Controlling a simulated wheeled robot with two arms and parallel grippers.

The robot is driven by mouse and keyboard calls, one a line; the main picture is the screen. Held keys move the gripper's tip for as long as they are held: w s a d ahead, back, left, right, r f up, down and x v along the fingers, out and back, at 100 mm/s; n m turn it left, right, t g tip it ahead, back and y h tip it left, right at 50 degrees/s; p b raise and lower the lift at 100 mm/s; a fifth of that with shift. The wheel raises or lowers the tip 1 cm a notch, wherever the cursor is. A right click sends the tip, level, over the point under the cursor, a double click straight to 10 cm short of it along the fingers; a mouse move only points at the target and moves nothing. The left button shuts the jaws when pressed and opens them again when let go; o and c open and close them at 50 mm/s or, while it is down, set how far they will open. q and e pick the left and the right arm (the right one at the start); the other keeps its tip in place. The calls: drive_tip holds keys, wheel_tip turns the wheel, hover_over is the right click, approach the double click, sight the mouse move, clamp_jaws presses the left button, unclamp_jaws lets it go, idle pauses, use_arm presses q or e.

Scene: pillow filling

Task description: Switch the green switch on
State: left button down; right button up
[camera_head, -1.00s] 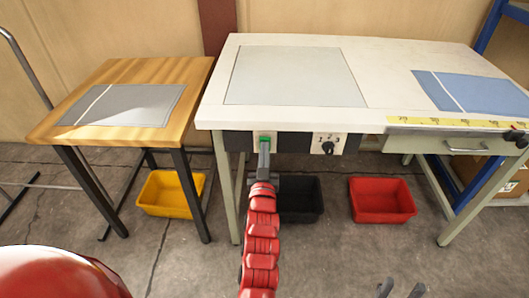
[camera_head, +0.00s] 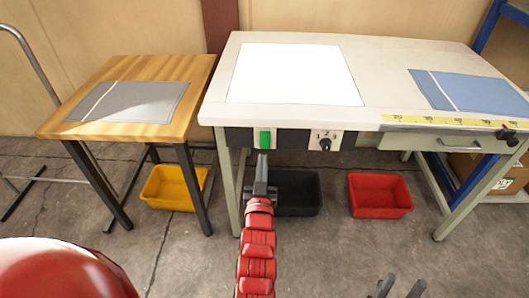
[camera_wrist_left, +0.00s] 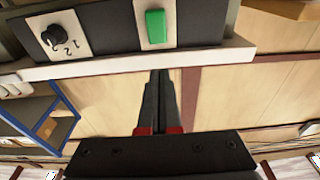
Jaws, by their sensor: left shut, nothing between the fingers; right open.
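The green switch (camera_head: 265,139) sits on a light plate on the dark front panel of the white table. It also shows in the left wrist view (camera_wrist_left: 156,27), upper middle. In the head view the square panel on the tabletop (camera_head: 294,74) glows bright white. My left gripper (camera_head: 262,158) is shut and empty, just below the switch and apart from it. Its closed fingers also show in the left wrist view (camera_wrist_left: 158,82). My right gripper (camera_head: 400,286) is open and empty at the bottom right of the head view, with only its fingertips visible.
A black rotary knob (camera_head: 325,144) with numbers is right of the switch. A yellow bin (camera_head: 174,187), a black bin (camera_head: 298,193) and a red bin (camera_head: 380,195) stand on the floor below. A wooden table (camera_head: 190,75) stands at left.

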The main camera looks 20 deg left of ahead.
use_arm(q)
drive_tip(key=s, duration=0.1)
drive_tip(key=s+d, duration=0.1)
drive_tip(key=s, duration=0.1)
drive_tip(key=s+r, duration=0.1)
drive_tip(key=shift+s+d, duration=0.2)
drive_tip(key=shift+s, duration=0.05)
